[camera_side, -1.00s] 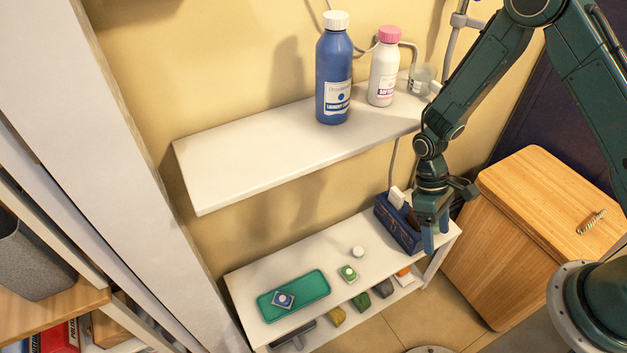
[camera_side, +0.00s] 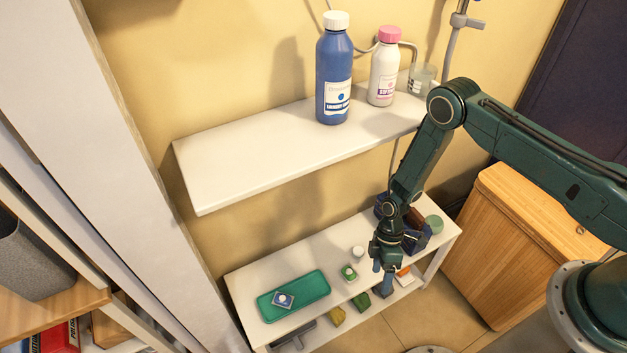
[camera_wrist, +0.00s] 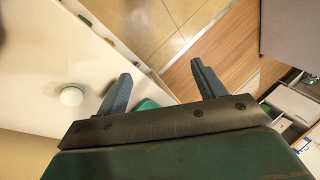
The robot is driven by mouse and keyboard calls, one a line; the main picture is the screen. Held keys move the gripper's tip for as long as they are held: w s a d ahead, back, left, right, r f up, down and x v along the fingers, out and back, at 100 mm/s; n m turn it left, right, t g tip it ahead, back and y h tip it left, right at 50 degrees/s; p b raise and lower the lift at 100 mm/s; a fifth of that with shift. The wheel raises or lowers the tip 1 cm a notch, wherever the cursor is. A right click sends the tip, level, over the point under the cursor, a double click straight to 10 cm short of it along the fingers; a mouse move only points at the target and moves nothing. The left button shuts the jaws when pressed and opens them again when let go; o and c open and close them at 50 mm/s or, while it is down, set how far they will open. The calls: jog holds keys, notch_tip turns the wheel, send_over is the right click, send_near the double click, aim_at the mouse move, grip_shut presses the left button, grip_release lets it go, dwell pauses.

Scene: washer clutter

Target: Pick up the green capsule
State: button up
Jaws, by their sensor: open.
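The green capsule (camera_side: 348,272), a small green square with a pale round centre, lies on the white lower bench (camera_side: 247,283), right of the green tray (camera_side: 268,310). A blue capsule (camera_side: 283,299) lies in that tray. My gripper (camera_side: 382,279) points down near the bench's front edge, right of the green capsule and apart from it. In the wrist view my gripper (camera_wrist: 161,72) is open, with nothing held between its fingers. A white round piece (camera_wrist: 70,96) with a green edge shows left of the fingers there; I cannot tell if that edge is the capsule.
A small white round piece (camera_side: 357,252) sits just behind the green capsule. A dark blue box (camera_side: 417,240) and a green round item (camera_side: 434,224) stand at the bench's right end. Several coloured blocks lie below the bench top. A shelf (camera_side: 225,172) with bottles hangs above.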

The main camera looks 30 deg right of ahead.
aim_at(349, 272)
jog(key=w+f+n+t, duration=0.1)
jog(key=w+n, duration=0.1)
jog(key=w, duration=0.1)
jog(key=w+a+f+n+t+y, duration=0.1)
jog(key=w+n, duration=0.1)
jog(key=w+f+n+t, duration=0.1)
jog(key=w+f+n, duration=0.1)
jog(key=w, duration=0.1)
jog(key=shift+w+a+t+y, duration=0.2)
jog(key=shift+w+t+y, duration=0.1)
jog(key=shift+w, duration=0.05)
jog(key=shift+x, duration=2.45)
jog(key=c, duration=1.1)
jog(key=shift+o, duration=0.2)
jog(key=shift+s+r, duration=0.1)
jog(key=shift+r, duration=0.05)
